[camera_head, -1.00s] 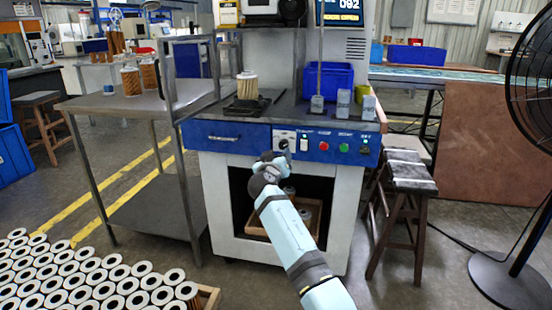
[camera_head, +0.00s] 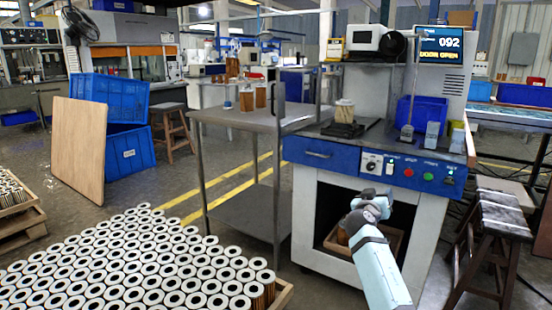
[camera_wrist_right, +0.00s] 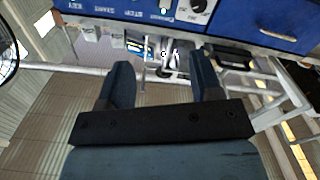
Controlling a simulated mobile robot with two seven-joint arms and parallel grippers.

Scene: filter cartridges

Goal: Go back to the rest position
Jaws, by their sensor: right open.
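My right arm reaches in from the bottom of the head view, in front of the blue and white test machine (camera_head: 310,232). The fingers of its gripper are hard to make out there. In the right wrist view my right gripper (camera_wrist_right: 166,85) is open, its two dark fingers apart with nothing between them. The machine's blue panel (camera_wrist_right: 245,22) lies beyond the fingers in that view. A filter cartridge (camera_head: 344,112) stands on a dark fixture on the machine's top. My left gripper is in neither view.
A crate of many white-ringed cartridges (camera_head: 130,265) fills the lower left. A metal table (camera_head: 250,120) stands left of the machine, a dark stool (camera_head: 500,225) to its right. Blue bins (camera_head: 128,150) and a brown board (camera_head: 80,150) stand at left. Floor is clear between crate and table.

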